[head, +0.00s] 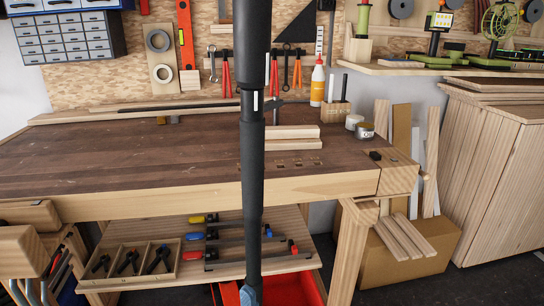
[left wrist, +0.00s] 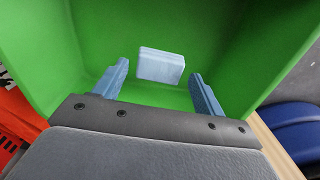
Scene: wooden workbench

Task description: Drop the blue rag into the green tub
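The green tub (left wrist: 225,40) fills most of the left wrist view, seen from above into its inside. A pale blue, block-like piece, which I take as the blue rag (left wrist: 161,66), is inside the tub's outline, beyond my fingertips. Whether it rests on the tub's floor cannot be told. My left gripper (left wrist: 159,78) is open, its two blue-grey fingers spread with clear gaps to either side of the rag. The head view shows neither tub nor rag. A dark arm of mine runs down its middle, its end near the bottom edge. My right gripper cannot be made out.
In the left wrist view, an orange-red crate (left wrist: 14,118) is at the left and a dark blue object (left wrist: 298,130) at the right. In the head view, the workbench (head: 120,160) has a lower shelf (head: 190,268) with clamps; a red bin (head: 300,287) stands below.

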